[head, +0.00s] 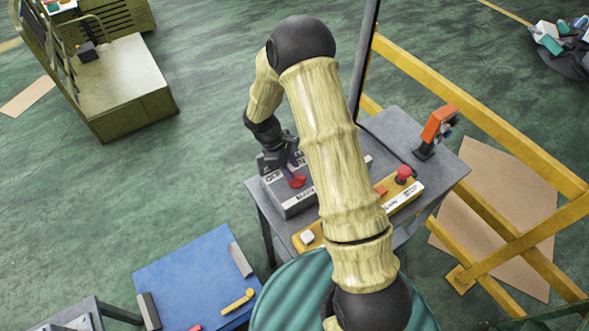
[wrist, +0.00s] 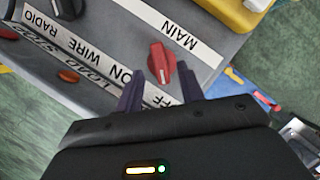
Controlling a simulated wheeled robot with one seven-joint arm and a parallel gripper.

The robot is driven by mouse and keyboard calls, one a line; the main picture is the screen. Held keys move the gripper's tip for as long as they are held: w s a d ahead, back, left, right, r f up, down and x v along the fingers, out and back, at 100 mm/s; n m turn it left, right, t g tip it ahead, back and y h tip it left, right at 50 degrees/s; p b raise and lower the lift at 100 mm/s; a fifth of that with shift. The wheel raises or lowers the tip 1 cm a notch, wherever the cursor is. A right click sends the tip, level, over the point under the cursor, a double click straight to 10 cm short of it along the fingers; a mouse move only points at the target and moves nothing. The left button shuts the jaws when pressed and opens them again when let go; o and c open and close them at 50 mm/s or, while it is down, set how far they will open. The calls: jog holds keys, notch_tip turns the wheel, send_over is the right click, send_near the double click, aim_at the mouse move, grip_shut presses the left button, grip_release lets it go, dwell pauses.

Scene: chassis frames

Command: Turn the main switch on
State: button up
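The main switch is a red rotary knob (wrist: 161,62) on a grey sloped panel (wrist: 110,35), beside a white strip reading MAIN, upside down in the wrist view. The knob also shows in the head view (head: 297,181). My gripper (wrist: 162,76) is open, with its two dark fingers apart on either side of the knob's near end. I cannot tell whether either finger touches it. An ON label shows left of the fingers, and the OFF label is partly hidden behind them. In the head view my gripper (head: 284,162) is just above the panel.
The panel stands on a grey table (head: 448,168) with a yellow control box (head: 410,195) and an orange device (head: 438,124). A black knob (wrist: 67,8) and orange lamp (wrist: 68,76) share the panel. A yellow railing (head: 480,88) is right; open floor lies left.

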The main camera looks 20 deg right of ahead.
aim_at(296, 175)
jog(key=shift+p+x, duration=0.3)
jog(key=shift+x, duration=1.35)
jog(key=shift+r, duration=0.1)
grip_shut()
